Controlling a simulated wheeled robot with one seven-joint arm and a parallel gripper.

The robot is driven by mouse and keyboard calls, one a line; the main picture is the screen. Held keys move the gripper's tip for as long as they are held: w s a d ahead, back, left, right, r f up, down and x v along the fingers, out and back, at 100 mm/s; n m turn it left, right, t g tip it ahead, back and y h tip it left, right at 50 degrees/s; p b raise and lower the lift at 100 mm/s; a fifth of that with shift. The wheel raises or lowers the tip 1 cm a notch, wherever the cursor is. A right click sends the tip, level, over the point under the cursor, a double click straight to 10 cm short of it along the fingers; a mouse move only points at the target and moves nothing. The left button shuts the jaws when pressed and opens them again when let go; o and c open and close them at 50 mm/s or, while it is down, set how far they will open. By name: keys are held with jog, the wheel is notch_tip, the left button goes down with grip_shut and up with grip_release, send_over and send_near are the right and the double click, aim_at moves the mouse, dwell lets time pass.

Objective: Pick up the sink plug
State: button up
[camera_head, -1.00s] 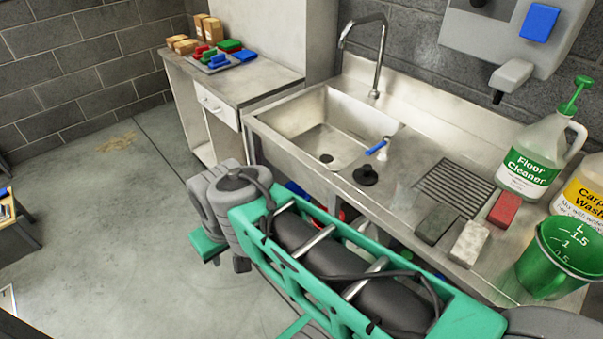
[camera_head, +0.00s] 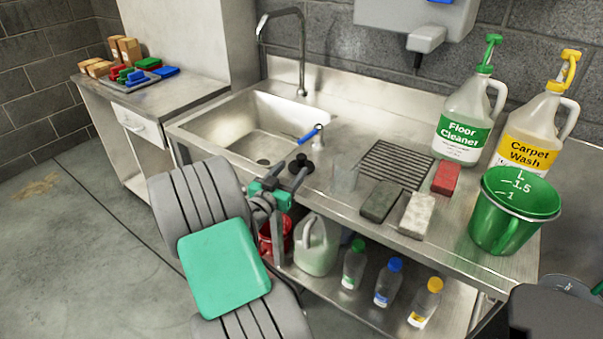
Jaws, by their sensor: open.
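The sink plug (camera_head: 301,164) is a small black round piece with a raised knob. It sits on the steel counter (camera_head: 340,215), just right of the sink basin (camera_head: 228,140). My gripper (camera_head: 289,173) is at the counter's front edge, close in front of the plug, with its dark fingers apart. The fingers overlap the lower left of the plug in the picture. I cannot tell whether they touch it. My arm hides part of the counter front and the cabinet below.
A blue-handled tool (camera_head: 310,135) stands just behind the plug, and a clear cup (camera_head: 345,177) is to its right. Several bottles (camera_head: 388,283) fill the lower shelf.

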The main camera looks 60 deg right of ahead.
aim_at(299, 161)
jog(key=d, duration=0.3)
jog(key=d+p, duration=0.1)
jog(key=d, duration=0.2)
jog(key=shift+s+d+r+p, duration=0.1)
jog(key=shift+d+r+p, duration=0.1)
jog(key=shift+d+p, duration=0.15)
jog(key=shift+c, duration=0.3)
grip_shut()
